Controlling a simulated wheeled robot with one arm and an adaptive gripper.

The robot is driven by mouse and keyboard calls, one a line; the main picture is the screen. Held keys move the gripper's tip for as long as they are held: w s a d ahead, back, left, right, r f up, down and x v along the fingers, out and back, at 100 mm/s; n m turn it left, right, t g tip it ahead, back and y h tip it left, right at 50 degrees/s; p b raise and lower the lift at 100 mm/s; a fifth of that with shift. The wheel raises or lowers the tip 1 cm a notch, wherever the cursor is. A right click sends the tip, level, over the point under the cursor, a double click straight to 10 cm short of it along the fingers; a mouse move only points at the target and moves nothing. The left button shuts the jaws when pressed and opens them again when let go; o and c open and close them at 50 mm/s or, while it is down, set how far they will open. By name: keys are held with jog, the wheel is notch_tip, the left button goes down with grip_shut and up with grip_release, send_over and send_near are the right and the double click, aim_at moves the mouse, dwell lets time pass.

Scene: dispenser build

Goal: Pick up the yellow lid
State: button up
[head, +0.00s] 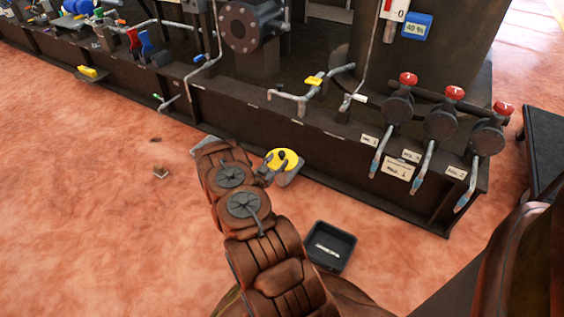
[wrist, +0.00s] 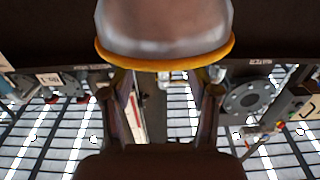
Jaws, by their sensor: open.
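The yellow lid (head: 289,157) is round with a dark knob and shows in the head view just beyond the end of my arm, beside the dark base's front edge. A grey body shows just below it. In the wrist view a pale grey rounded body (wrist: 165,25) with a yellow rim (wrist: 165,66) fills the top middle. My gripper (wrist: 163,85) is open, its two fingers reaching up to either side of that rim. I cannot tell whether the fingers touch it. My arm partly hides the gripper in the head view.
The dark machine base (head: 330,170) runs along behind the lid. Red-knobbed valves (head: 441,124) with grey levers stand at right. A small black tray (head: 329,246) lies on the reddish floor right of my arm. Open floor (head: 80,220) lies to the left.

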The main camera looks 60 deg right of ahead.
aim_at(280, 156)
jog(key=d+b, duration=0.1)
jog(key=d, duration=0.2)
jog(key=shift+w+b, duration=0.3)
jog(key=shift+b, duration=0.05)
jog(key=shift+d+r, duration=0.1)
jog(key=shift+d, duration=0.7)
grip_shut()
